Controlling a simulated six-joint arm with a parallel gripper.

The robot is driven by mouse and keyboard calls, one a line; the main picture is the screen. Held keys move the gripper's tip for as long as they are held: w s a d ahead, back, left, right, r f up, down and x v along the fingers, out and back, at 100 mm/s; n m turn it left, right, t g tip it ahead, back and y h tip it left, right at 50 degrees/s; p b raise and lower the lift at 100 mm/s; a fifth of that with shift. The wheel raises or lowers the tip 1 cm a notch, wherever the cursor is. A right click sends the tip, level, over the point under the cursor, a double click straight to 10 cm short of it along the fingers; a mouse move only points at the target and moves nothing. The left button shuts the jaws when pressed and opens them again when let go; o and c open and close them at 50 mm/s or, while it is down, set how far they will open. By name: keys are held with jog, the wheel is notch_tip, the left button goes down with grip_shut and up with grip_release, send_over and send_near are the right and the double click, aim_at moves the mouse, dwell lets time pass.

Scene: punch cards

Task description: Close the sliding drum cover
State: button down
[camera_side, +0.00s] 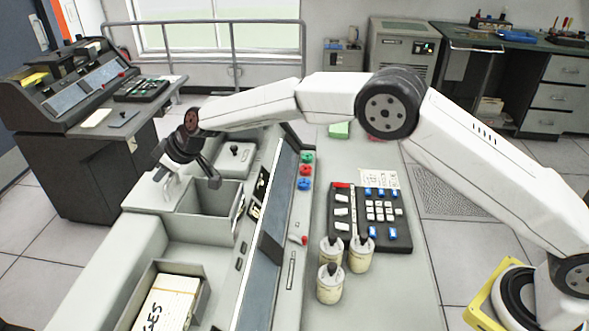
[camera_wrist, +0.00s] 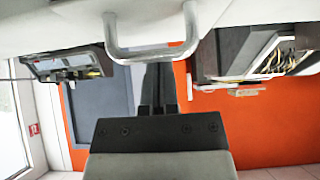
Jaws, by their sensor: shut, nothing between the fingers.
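A pale grey panel with a metal bar handle (camera_side: 172,184), which I take to be the drum cover, lies on the machine at left in the side view. The handle (camera_wrist: 150,50) also shows large at the top of the wrist view. My gripper (camera_side: 212,182) is shut and empty, pointing down just right of the handle, over the far edge of an open recess. In the wrist view my dark fingers (camera_wrist: 158,72) end visually at the handle bar; I cannot tell whether they touch it. My wrist hides part of the panel.
An open grey recess (camera_side: 208,212) is below my gripper, with a card tray (camera_side: 165,300) nearer the camera. A small box with a black knob (camera_side: 235,149) stands behind. White canisters (camera_side: 331,284) and a keypad (camera_side: 372,215) are to the right.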

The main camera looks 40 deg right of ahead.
jog(key=shift+s+d+f, duration=0.1)
jog(key=shift+s+d, duration=0.15)
jog(key=shift+s, duration=0.1)
dwell(0.4)
jog(key=s+d, duration=0.9)
jog(key=shift+s+d, duration=0.15)
jog(key=shift+d, duration=0.1)
dwell(0.5)
jog(key=shift+f, duration=0.2)
jog(key=shift+w+a+r, duration=0.6)
jog(key=shift+w+a, duration=0.85)
jog(key=v, duration=1)
